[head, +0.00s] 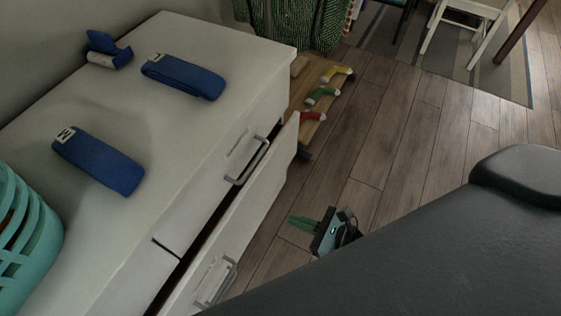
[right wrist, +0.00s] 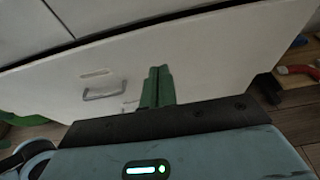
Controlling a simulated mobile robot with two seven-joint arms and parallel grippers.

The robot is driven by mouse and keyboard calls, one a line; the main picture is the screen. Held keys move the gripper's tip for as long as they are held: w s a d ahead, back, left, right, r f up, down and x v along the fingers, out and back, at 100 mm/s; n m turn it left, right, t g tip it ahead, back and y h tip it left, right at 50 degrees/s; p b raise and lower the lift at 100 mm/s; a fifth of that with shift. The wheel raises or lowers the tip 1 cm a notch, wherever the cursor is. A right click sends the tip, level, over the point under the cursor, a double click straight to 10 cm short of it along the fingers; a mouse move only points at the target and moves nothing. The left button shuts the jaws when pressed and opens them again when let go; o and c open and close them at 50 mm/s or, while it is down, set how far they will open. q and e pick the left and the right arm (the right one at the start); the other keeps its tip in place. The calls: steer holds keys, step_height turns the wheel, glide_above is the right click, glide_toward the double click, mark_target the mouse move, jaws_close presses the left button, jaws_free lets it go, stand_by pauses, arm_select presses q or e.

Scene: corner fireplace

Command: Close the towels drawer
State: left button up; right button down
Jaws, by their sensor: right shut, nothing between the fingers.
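A white dresser (head: 185,130) stands at the left in the head view. Its long lower drawer (head: 262,190) is pulled partly out, with a dark gap behind its front. A grey handle (head: 215,282) sits on that front. No readable towels label shows. In the right wrist view the white drawer front (right wrist: 215,55) spans the picture, with its handle (right wrist: 105,90) left of the fingers. My right gripper (head: 292,221) is shut and empty, its green fingers pointing at the drawer front; they show close together in the right wrist view (right wrist: 158,70). Contact cannot be told. My left gripper is not in view.
Rolled blue bands (head: 98,160) and a teal basket (head: 30,235) are on the dresser top. Coloured pieces (head: 322,95) lie on a low wooden board beyond the drawer. A white chair (head: 468,30) stands on a rug farther off. Wood floor (head: 385,130) is clear between.

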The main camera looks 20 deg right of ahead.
glide_toward(239, 195)
step_height(239, 195, down, 3)
steer(key=x, duration=0.2)
steer(key=r+x, duration=0.1)
steer(key=x, duration=0.1)
steer(key=shift+w+b, duration=0.15)
steer(key=shift+b, duration=0.15)
steer(key=shift+w+a, duration=0.25)
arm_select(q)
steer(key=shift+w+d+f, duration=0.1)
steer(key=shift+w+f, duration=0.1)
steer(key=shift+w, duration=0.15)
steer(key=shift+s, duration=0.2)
arm_select(e)
steer(key=w+a, duration=0.2)
steer(key=w, duration=0.1)
steer(key=shift+w+a, duration=0.25)
steer(key=shift+a, duration=0.05)
steer(key=shift+w+a, duration=0.15)
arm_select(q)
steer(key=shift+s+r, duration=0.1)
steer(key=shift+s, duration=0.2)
arm_select(e)
steer(key=shift+r, duration=0.15)
steer(key=shift+a, duration=0.1)
